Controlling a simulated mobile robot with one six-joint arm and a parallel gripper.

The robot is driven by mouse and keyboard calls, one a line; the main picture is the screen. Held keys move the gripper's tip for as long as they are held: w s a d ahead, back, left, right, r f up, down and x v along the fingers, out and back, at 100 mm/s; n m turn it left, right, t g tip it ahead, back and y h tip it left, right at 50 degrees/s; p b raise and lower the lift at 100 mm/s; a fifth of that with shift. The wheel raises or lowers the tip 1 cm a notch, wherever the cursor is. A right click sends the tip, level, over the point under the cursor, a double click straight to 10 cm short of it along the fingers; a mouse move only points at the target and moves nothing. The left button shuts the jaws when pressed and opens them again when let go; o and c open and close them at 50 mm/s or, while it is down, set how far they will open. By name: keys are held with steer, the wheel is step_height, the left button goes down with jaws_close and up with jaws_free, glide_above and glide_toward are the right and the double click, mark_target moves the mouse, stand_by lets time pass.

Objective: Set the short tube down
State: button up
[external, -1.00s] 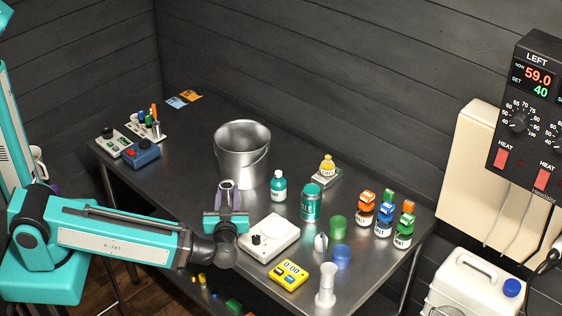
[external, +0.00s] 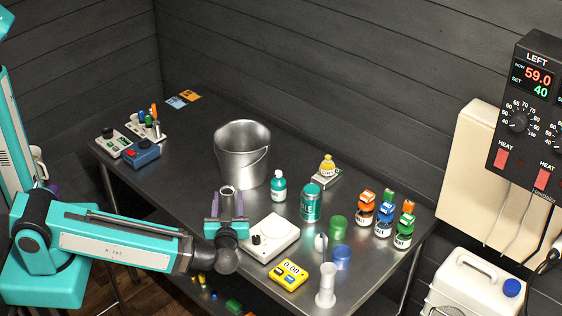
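The short tube (external: 228,195) is a small grey metal cylinder with a dark open top. It stands upright between the fingers of my gripper (external: 228,203), at the near side of the steel table left of the white stirrer-like device. The purple fingers are spread, one on each side of the tube, with what looks like a gap on both sides. The tube's lower part is hidden by the gripper, so its contact with the table does not show directly.
A steel bucket (external: 243,155) stands just behind the tube. The white device (external: 270,238) is close on the right, with a yellow timer (external: 288,274) in front. A teal bottle (external: 278,186) and a teal can (external: 311,203) stand behind it. The table's left middle is clear.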

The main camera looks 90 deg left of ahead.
steer(key=shift+r, duration=0.15)
stand_by(0.3)
steer(key=d+b, duration=0.2)
steer(key=d, duration=1)
stand_by(0.8)
